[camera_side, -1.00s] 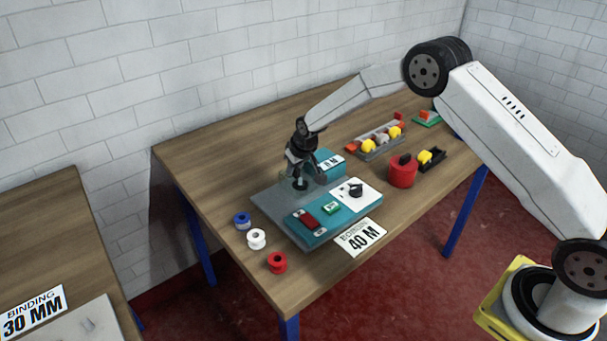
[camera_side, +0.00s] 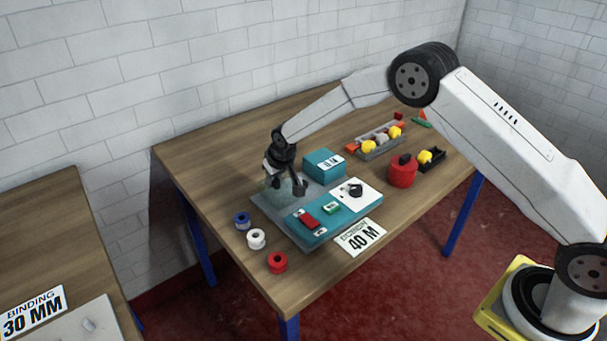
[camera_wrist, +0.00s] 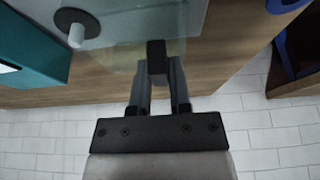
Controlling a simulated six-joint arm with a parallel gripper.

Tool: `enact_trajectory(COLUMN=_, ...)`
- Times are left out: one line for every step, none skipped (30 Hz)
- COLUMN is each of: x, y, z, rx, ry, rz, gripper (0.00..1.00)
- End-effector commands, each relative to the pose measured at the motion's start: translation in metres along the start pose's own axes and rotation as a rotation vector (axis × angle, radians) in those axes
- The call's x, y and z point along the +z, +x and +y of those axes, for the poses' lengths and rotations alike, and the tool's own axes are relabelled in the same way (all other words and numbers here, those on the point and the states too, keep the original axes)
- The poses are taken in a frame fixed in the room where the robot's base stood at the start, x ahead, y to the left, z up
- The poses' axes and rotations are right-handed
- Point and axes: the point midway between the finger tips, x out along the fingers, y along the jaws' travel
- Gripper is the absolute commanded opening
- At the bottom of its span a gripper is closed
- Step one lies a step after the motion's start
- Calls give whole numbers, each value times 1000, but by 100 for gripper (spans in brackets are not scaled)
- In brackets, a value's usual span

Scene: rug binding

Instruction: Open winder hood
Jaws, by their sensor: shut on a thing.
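The winder (camera_side: 270,199) is a grey base plate with teal blocks on the wooden table. Its hood (camera_side: 268,172) is a clear, faintly tinted shell, hard to make out in the side view. It looks swung back toward the wall, off the dark spindle (camera_side: 300,188), which stands uncovered. My gripper (camera_side: 275,182) is at the plate's back left edge. In the wrist view my gripper (camera_wrist: 157,80) is shut on the hood's dark handle (camera_wrist: 157,52), with the clear hood (camera_wrist: 150,22) beyond it. The spindle's white peg on a black disc (camera_wrist: 75,30) shows apart from the fingers.
A teal box (camera_side: 323,165) stands behind the control panel (camera_side: 355,193). Blue (camera_side: 242,220), white (camera_side: 256,238) and red (camera_side: 277,262) spools lie near the table's left edge. A red round container (camera_side: 402,172) and a parts tray (camera_side: 378,140) stand right. The back-left table is clear.

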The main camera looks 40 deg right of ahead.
Motion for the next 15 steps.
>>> enact_trajectory(x=-1, y=-1, z=-10, rx=-2, ry=-4, rz=2, gripper=0)
enact_trajectory(x=-1, y=-1, z=-14, rx=-1, ry=-5, rz=2, gripper=0)
enact_trajectory(x=-1, y=-1, z=-18, rx=0, ry=-3, rz=2, gripper=0)
enact_trajectory(x=0, y=-1, z=-20, rx=0, ry=-2, rz=2, gripper=0)
enact_trajectory(x=0, y=-1, z=-21, rx=0, ry=-1, rz=2, gripper=0)
enact_trajectory(x=0, y=-1, z=-22, rx=0, ry=-1, rz=2, gripper=0)
enact_trajectory(x=0, y=-1, z=-22, rx=0, ry=0, rz=2, gripper=0)
enact_trajectory(x=0, y=-1, z=-22, rx=0, ry=0, rz=2, gripper=0)
enact_trajectory(x=0, y=-1, z=-22, rx=0, ry=0, rz=2, gripper=0)
enact_trajectory(x=0, y=-1, z=-22, rx=0, ry=0, rz=2, gripper=0)
enact_trajectory(x=0, y=-1, z=-22, rx=0, ry=0, rz=2, gripper=0)
enact_trajectory(x=0, y=-1, z=-22, rx=0, ry=0, rz=2, gripper=0)
enact_trajectory(x=0, y=-1, z=-22, rx=0, ry=0, rz=2, gripper=0)
enact_trajectory(x=0, y=-1, z=-22, rx=0, ry=0, rz=2, gripper=0)
enact_trajectory(x=0, y=-1, z=-22, rx=0, ry=0, rz=2, gripper=36)
